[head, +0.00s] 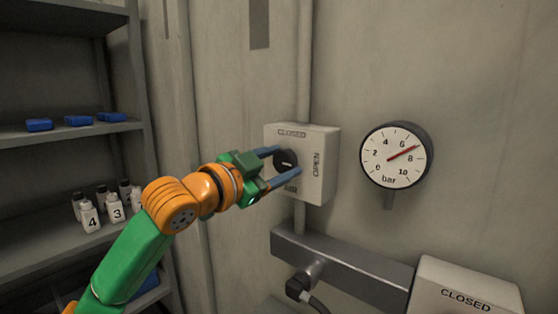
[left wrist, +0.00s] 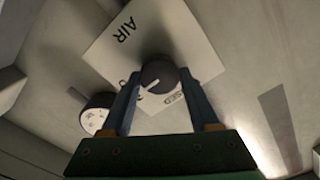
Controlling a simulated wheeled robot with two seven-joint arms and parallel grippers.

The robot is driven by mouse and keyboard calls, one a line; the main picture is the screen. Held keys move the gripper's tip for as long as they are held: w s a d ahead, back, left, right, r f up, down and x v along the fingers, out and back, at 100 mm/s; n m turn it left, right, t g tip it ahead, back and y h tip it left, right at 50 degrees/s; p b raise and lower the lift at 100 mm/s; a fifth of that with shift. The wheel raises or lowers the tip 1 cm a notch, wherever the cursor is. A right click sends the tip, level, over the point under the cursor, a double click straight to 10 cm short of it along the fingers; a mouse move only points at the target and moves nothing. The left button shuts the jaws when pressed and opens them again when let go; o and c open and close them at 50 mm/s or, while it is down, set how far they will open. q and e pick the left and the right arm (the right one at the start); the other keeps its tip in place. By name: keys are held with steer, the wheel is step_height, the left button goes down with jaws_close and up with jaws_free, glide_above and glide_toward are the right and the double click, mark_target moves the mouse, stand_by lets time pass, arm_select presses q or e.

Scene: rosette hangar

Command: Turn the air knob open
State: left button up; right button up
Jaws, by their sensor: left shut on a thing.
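The air knob (head: 287,156) is round and black with a white mark, on a pale box (head: 327,140) on the wall. The box is lettered CLOSED above the knob, OPEN at its right and AIR below. My left gripper (head: 288,160) is shut on the knob, one blue finger on either side. The knob also shows between the fingers in the left wrist view (left wrist: 158,72). There its white mark slants toward the lower left; in the head view the mark looks roughly level. The fingers partly hide the lettering. My right gripper is not in view.
A round pressure gauge (head: 393,157) hangs right of the box, its red needle near 7 bar. Below run a grey rail (head: 340,262) with a dark hose fitting (head: 298,287) and another box lettered CLOSED (head: 466,290). Shelves (head: 65,135) with blue items and numbered bottles stand at left.

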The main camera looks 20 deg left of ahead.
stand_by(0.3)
arm_select(q)
steer(key=o, duration=1.4)
steer(key=shift+w, duration=0.1)
steer(key=shift+c, duration=0.2)
steer(key=b+v, duration=0.3)
steer(key=v, duration=0.4)
